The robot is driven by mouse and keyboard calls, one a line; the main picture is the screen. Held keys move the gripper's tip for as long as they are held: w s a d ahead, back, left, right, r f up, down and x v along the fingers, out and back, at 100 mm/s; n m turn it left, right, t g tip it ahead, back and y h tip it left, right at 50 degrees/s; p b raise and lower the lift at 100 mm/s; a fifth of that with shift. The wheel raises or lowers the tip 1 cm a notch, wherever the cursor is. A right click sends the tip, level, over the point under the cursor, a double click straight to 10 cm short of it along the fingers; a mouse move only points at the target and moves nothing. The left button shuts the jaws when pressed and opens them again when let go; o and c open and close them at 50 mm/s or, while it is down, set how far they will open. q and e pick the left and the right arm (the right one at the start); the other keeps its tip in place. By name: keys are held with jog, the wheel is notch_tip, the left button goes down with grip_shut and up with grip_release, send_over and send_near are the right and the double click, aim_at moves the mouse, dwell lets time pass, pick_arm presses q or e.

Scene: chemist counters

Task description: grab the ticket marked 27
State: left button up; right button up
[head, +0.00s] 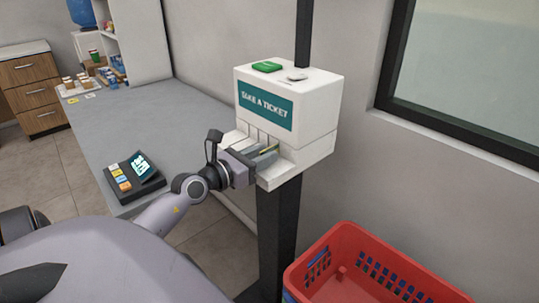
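The white ticket dispenser (318,114) stands on a black post, with a green sign (265,104) reading "TAKE A TICKET". My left gripper (268,160) is at the dispenser's front, with its fingers in the recess below the sign, by the narrow slots (256,134). A small yellow-green sliver (267,150) shows beside the fingers; I cannot tell whether it is a ticket or whether the fingers touch it. No number 27 can be read. The gripper hides much of the tray, and its finger gap is not clear. My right gripper is not in view.
A grey counter (150,115) runs behind my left arm, with a payment terminal (134,178) near its edge. A red basket (350,280) stands at the lower right, close to the post (277,225). A wall and window are behind the dispenser.

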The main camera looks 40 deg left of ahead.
pick_arm(q)
jog(key=shift+w+d+f, duration=0.1)
jog(key=shift+w, duration=1.1)
grip_shut()
